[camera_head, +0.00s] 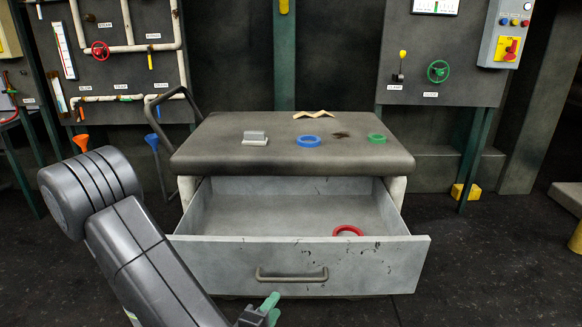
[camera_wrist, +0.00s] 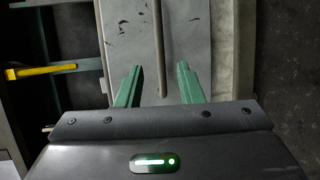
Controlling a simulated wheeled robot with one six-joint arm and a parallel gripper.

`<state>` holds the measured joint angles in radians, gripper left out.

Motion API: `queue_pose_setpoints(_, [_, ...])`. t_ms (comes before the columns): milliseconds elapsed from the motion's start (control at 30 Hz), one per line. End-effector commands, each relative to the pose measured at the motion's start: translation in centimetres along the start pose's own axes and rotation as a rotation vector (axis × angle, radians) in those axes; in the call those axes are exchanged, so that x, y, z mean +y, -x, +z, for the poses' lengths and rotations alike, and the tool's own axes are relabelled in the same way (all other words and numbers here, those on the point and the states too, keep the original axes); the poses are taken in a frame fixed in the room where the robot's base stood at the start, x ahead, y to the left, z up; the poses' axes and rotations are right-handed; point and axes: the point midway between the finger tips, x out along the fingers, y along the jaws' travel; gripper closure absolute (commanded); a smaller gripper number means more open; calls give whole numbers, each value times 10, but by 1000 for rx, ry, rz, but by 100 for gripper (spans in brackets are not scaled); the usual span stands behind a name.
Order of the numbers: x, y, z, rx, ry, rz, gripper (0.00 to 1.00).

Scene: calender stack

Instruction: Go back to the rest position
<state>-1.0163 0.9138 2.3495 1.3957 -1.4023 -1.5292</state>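In the head view my gripper (camera_head: 270,306) is at the bottom, just below and in front of the drawer handle (camera_head: 291,277). In the wrist view the handle (camera_wrist: 160,45) runs as a dark bar in line with the gap between the fingers, and I cannot tell how far off it is. The grey drawer (camera_head: 220,263) is pulled open under the cart top. A red ring (camera_head: 347,230) lies inside it at the right.
The cart top (camera_head: 200,150) bears a grey block (camera_head: 254,138), a blue ring (camera_head: 308,141), a green ring (camera_head: 376,138) and a zigzag piece (camera_head: 314,114). Panels with pipes (camera_head: 120,80) and a green valve wheel (camera_head: 438,71) stand behind. The floor at right (camera_head: 490,260) is clear.

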Motion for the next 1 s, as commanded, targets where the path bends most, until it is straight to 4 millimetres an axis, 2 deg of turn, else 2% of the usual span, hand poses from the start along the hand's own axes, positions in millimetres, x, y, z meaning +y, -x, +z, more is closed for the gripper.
queue_pose_setpoints(1000, [0,-102,1,-3,-2,1,66])
